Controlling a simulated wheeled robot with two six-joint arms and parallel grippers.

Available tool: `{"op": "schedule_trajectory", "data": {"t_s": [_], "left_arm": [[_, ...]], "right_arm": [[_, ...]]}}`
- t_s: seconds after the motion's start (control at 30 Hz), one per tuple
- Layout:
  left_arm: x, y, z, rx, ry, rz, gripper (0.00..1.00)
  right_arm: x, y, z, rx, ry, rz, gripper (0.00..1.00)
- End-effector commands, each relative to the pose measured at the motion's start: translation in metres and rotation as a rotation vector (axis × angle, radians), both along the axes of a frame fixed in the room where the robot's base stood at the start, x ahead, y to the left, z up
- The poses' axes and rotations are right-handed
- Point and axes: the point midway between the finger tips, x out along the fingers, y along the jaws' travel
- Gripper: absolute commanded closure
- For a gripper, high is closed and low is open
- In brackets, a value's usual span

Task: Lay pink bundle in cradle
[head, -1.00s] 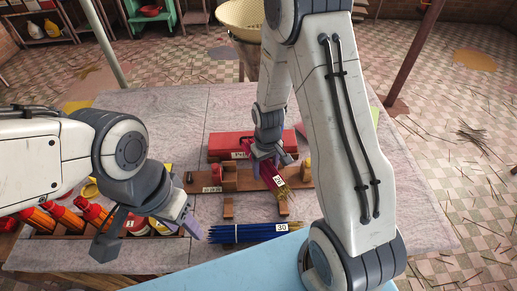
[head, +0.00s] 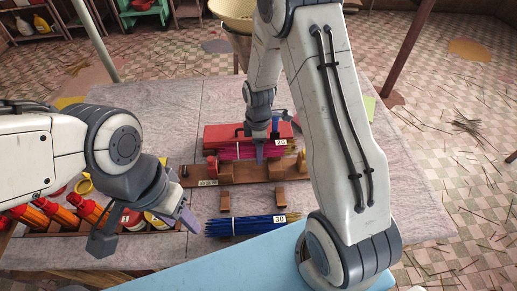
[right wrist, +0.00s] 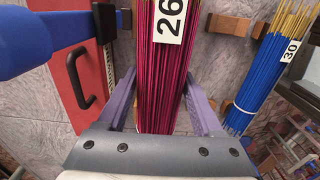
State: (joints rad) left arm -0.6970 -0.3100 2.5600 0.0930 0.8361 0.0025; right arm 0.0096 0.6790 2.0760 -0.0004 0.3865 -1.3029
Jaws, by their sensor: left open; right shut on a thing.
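The pink bundle (head: 232,154) of sticks has a white label reading 26. My right gripper (head: 259,157) is shut on it and holds it roughly level, crosswise, at the back of the brown wooden board (head: 240,174). In the right wrist view the bundle (right wrist: 158,95) runs between the purple fingers. Small wooden supports stand in front of the board, one on the left (head: 225,201) and one on the right (head: 279,196); I cannot tell whether these or the board's posts form the cradle. My left gripper (head: 145,228) is open and empty at the front left.
A blue bundle (head: 240,227) labelled 30 lies in front of the supports. A red case (head: 220,134) with a black handle is behind the pink bundle. The grey tabletop (head: 150,100) is clear at back left.

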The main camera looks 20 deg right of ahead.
Motion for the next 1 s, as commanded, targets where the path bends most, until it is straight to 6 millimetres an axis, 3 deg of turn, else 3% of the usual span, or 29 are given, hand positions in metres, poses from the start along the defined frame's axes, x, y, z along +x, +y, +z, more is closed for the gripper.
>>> {"op": "schedule_trajectory", "data": {"t_s": [0.63,1.0], "left_arm": [[0.000,0.000,-0.055,0.000,0.000,-0.002,0.50],[0.000,0.000,-0.063,0.000,0.000,-0.003,0.50]], "right_arm": [[0.000,0.000,-0.065,0.000,-0.001,-0.003,0.57],[0.000,0.000,-0.076,0.000,-0.001,-0.003,0.57]]}}
